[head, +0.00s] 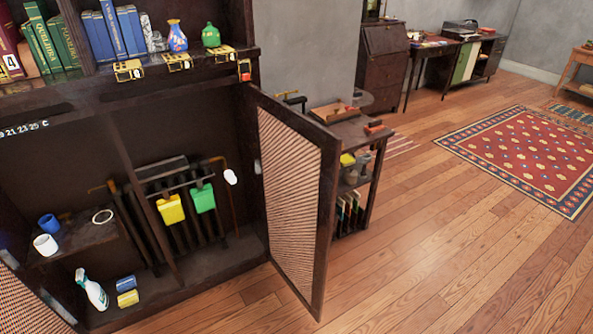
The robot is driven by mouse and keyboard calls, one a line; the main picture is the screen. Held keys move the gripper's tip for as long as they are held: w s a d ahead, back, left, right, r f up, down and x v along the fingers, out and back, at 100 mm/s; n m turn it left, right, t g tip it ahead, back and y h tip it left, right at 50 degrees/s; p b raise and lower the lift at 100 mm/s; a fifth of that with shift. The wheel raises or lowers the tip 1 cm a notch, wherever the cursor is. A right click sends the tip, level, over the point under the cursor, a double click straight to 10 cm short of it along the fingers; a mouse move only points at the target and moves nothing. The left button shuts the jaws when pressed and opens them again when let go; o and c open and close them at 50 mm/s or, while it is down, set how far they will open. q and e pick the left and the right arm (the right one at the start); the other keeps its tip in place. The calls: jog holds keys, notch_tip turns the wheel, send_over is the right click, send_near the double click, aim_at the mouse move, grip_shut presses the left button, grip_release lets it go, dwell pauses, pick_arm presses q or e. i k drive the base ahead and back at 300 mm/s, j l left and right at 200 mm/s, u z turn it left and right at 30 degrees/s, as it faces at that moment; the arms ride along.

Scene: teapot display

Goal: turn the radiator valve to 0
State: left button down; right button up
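A white knob (230,177), which looks like the radiator valve, sits at the end of a copper-coloured pipe inside the open cabinet. Its markings are too small to read, so I cannot tell its setting. The dark radiator (163,178) stands to its left, at the back of the cabinet. A yellow container (171,210) and a green container (203,198) hang on the radiator's front. Neither of my grippers shows in the head view.
The cabinet's lattice door (290,195) stands open right of the valve. A spray bottle (91,289) stands at the cabinet's lower left; blue and white cups are on a shelf above. Books and vases fill the upper shelf. Wooden floor (430,240) at right is clear.

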aim_at(229, 175)
jog(key=l+u, duration=0.1)
jog(key=u, duration=0.3)
jog(key=i+l+u, duration=0.1)
jog(key=u, duration=0.35)
jog(key=l+u, duration=0.25)
jog(key=l, duration=0.2)
jog(key=l+u, duration=0.3)
jog(key=l, duration=0.15)
jog(key=l+u, duration=0.1)
jog(key=l, duration=0.35)
jog(key=k+l+u, duration=0.1)
jog(key=l, duration=0.35)
jog(key=k+l, duration=0.1)
jog(key=l, duration=0.75)
jog(key=k+l, duration=0.15)
jog(key=l, duration=0.25)
